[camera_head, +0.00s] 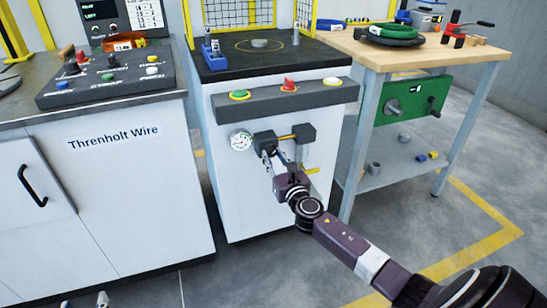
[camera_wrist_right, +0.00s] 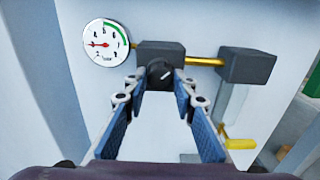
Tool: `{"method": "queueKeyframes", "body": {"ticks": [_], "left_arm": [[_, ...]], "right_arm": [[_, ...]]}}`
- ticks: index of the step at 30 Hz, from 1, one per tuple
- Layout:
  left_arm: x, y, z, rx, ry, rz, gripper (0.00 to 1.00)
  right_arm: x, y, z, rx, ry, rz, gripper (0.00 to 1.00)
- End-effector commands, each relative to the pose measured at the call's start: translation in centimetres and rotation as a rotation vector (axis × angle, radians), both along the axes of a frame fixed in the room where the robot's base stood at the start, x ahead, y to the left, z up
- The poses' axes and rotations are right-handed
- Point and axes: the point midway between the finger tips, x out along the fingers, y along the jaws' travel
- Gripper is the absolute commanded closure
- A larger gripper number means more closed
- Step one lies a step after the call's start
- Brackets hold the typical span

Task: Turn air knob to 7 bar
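The black air knob (camera_wrist_right: 160,74) with a pale pointer line sits on the front of a dark block in the right wrist view. The pointer slants up to the right. The round gauge (camera_wrist_right: 106,43) is left of it; its red needle points left, at the low part of the scale, outside the green arc. The gauge also shows in the head view (camera_head: 241,141). My right gripper (camera_wrist_right: 159,84) is open, its fingers on either side of the knob; I cannot tell if they touch it. My left gripper (camera_head: 85,302) is barely visible at the bottom edge, fingertips apart.
A brass pipe (camera_wrist_right: 205,61) joins the knob's block to a second dark block (camera_wrist_right: 247,65). A yellow lever (camera_wrist_right: 240,143) is below. Button panel (camera_head: 285,96) is above the knob. A workbench (camera_head: 430,50) stands to the right, a control cabinet (camera_head: 130,165) to the left.

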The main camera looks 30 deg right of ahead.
Motion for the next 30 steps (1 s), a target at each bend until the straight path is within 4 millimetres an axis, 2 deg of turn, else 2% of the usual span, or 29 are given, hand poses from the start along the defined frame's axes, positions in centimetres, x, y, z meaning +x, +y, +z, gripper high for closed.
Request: {"method": "queueKeyframes", "body": {"ticks": [1,4,16,30], "left_arm": [[0.0,0.0,0.0,0.000,0.000,0.000,0.60],[0.0,0.0,0.0,0.000,0.000,0.000,0.60],[0.1,0.0,0.3,-0.003,-0.014,0.000,0.60],[0.4,-0.4,1.5,-0.018,-0.071,-0.005,0.60]], "right_arm": [[0.0,0.0,0.0,0.000,0.000,0.000,0.88],[0.0,0.0,0.0,0.000,0.000,0.000,0.99],[0.0,0.0,-0.1,0.076,-0.018,0.000,0.99],[0.0,0.1,-0.1,0.459,-0.109,0.000,0.99]]}}
